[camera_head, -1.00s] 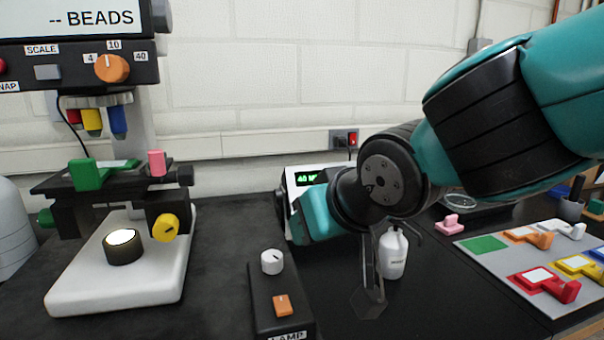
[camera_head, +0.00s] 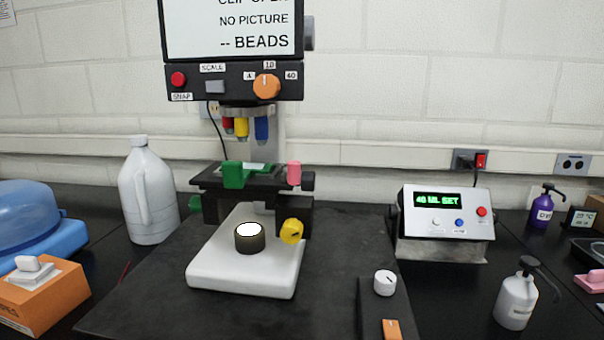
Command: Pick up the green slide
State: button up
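The green slide (camera_head: 233,175) lies on the dark stage (camera_head: 210,182) of the microscope, left of the middle of the picture. Its green upright grip faces me and a pale plate shows behind it. A pink peg (camera_head: 294,172) stands at the right of the stage. Whether anything clamps the slide cannot be told. My gripper and arm are not in this view.
The microscope's white base (camera_head: 245,278) carries a lit lamp (camera_head: 250,237) and a yellow knob (camera_head: 291,231). Red, yellow and blue lenses hang above the stage. A white jug (camera_head: 148,190) stands left, a control box (camera_head: 445,225) and pump bottle (camera_head: 516,295) right.

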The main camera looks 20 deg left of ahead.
aim_at(235, 174)
jog(key=u, duration=1.3)
jog(key=k, duration=0.5)
jog(key=u, duration=0.85)
jog(key=i, duration=0.7)
jog(key=z, duration=0.5)
